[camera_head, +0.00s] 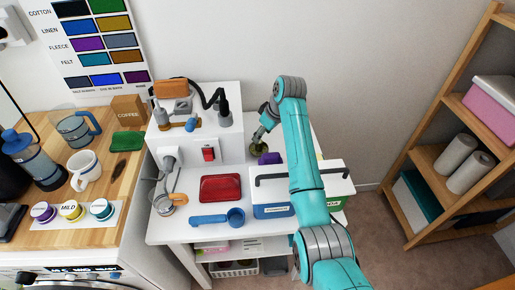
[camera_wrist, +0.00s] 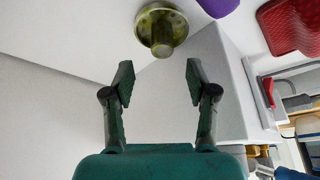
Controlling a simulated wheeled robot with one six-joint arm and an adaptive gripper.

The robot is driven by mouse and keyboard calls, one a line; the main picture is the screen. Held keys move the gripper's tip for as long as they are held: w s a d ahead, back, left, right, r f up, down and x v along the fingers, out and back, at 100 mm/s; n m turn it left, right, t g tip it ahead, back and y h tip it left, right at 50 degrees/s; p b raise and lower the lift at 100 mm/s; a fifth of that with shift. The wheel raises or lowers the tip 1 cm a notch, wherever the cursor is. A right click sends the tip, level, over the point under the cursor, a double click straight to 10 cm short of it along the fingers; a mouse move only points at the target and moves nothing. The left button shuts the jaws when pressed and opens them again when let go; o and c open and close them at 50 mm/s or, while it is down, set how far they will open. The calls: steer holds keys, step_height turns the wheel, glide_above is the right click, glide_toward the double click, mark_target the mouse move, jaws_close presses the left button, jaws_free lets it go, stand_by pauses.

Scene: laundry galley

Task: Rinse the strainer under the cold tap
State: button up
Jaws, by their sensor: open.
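My gripper (camera_wrist: 158,82) is open and empty, its two fingers spread. In the head view my gripper (camera_head: 264,134) is at the back of the white counter, right of the white raised block. A round olive-green knob-like thing (camera_wrist: 162,28) lies beyond the fingertips, apart from them; it also shows in the head view (camera_head: 265,149). What looks like the strainer (camera_head: 164,205), a round metal piece with an orange handle, is at the counter's left, under a grey spout-like fitting (camera_head: 169,162). A small blue knob (camera_head: 190,125) is on the block; I cannot tell whether it is the cold tap.
A red tray (camera_head: 220,188) and a blue scoop (camera_head: 218,218) lie on the white counter. A purple item (camera_head: 269,158) is near the gripper. A blue-and-white bin (camera_head: 271,204) stands at front right. The wooden counter at left holds a mug (camera_head: 85,170) and several jars.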

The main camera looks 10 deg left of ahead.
mark_target(259, 146)
steer(key=shift+s+x, duration=0.2)
steer(key=shift+x, duration=2.5)
steer(key=shift+d+f, duration=0.1)
jaws_close()
